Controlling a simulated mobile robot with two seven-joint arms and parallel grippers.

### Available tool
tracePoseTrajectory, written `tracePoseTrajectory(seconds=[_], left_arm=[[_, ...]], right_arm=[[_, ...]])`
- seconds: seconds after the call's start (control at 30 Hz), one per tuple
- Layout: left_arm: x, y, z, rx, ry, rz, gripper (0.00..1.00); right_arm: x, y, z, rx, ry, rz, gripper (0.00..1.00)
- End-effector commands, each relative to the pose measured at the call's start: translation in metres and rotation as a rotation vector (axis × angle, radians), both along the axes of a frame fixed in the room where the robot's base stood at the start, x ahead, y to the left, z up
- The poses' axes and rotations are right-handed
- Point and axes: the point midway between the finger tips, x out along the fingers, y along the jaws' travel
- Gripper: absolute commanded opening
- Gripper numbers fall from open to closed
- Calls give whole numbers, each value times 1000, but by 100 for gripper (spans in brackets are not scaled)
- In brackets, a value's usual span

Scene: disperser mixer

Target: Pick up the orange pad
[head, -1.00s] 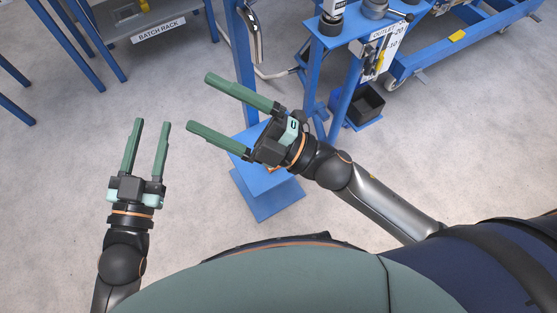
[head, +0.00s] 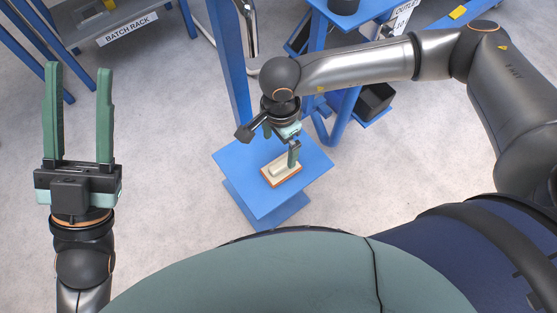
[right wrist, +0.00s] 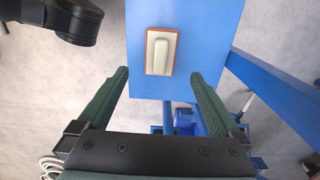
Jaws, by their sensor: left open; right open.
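The orange pad (head: 283,178) lies on the blue stand's top (head: 240,157). It shows as an orange rim around a cream block with a raised cream handle. It also shows in the right wrist view (right wrist: 161,51), upper middle, ahead of the fingertips. My right gripper (head: 281,148) is over the stand and points down toward the pad, with a finger overlapping the pad in the head view. In the right wrist view it (right wrist: 160,80) is open and empty, the pad beyond its fingers. My left gripper (head: 78,75) is open and empty over the floor at the left.
A blue post (head: 231,60) rises behind the stand. A blue frame with a dark box (head: 375,100) stands to its right. The batch rack (head: 128,28) is at the upper left. The floor left of the stand is clear.

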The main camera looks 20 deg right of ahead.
Motion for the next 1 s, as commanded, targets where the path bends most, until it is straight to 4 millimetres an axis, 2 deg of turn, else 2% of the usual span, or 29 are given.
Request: tracePoseTrajectory(seconds=[0.17,0.33,0.63,0.9,1.0], left_arm=[[-12,-2,5,-1,-68,-20,45],[-10,-3,-5,-9,-53,-27,45],[-10,-3,-11,-15,-46,-35,45],[-9,-3,-27,-27,-34,-46,45],[-9,-4,-28,-32,-31,-51,45]], right_arm=[[3,-4,-29,-19,-11,6,100],[3,-4,-59,-18,-10,4,100],[3,-4,-79,-13,-10,5,100],[3,-7,-119,-14,-10,4,100],[3,-6,-124,-12,-11,5,100]])
